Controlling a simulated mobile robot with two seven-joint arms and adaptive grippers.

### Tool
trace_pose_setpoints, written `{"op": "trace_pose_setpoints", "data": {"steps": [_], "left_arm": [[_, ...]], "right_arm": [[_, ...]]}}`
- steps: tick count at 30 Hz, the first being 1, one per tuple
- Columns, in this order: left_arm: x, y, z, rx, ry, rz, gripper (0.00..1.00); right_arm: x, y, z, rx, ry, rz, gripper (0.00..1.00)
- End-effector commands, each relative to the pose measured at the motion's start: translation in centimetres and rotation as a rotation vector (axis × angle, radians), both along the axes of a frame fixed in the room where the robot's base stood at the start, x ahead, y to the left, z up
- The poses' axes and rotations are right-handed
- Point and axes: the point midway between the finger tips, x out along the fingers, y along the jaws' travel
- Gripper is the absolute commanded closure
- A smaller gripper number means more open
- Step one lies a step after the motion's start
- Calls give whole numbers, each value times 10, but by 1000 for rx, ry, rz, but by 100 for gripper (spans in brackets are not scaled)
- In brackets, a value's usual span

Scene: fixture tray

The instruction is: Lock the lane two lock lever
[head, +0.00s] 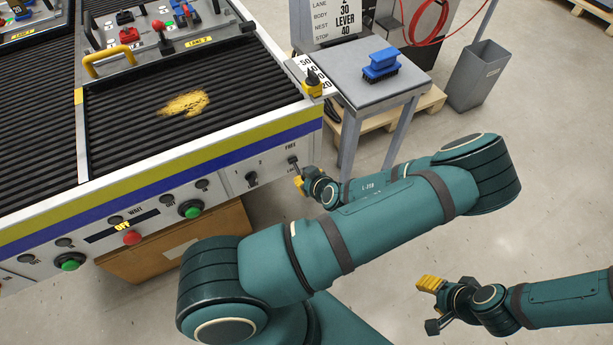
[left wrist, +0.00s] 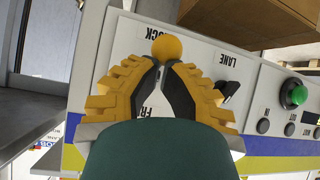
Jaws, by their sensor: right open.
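The lock lever (head: 296,168) is on the front panel at the right end of the lane bench, between the FREE and LOCK labels. In the left wrist view its round yellow knob (left wrist: 167,47) shows near the LOCK label. My left gripper (head: 299,183) is at the lever. In the left wrist view its fingertips (left wrist: 158,65) come together just short of the knob. My right gripper (head: 430,306) is open and empty above the floor, at lower right.
The lane selector (head: 251,179), marked 1 and 2, is left of the lever; it also shows in the left wrist view (left wrist: 228,90). Green buttons (head: 191,208) and a red button (head: 132,238) are further left. A side table (head: 360,90) with a blue brush stands behind.

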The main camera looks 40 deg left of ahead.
Motion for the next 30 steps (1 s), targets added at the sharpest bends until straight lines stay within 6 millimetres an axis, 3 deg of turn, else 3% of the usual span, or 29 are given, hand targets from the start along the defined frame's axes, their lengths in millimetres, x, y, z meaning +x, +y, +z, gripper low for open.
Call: {"op": "trace_pose_setpoints", "data": {"steps": [12, 30], "left_arm": [[1, 0, -12, 0, -1, -1, 100], [1, 1, -9, 0, -1, -1, 100]], "right_arm": [[2, 0, -9, -1, -5, -2, 53], [2, 0, -7, -1, -5, -2, 53]]}}
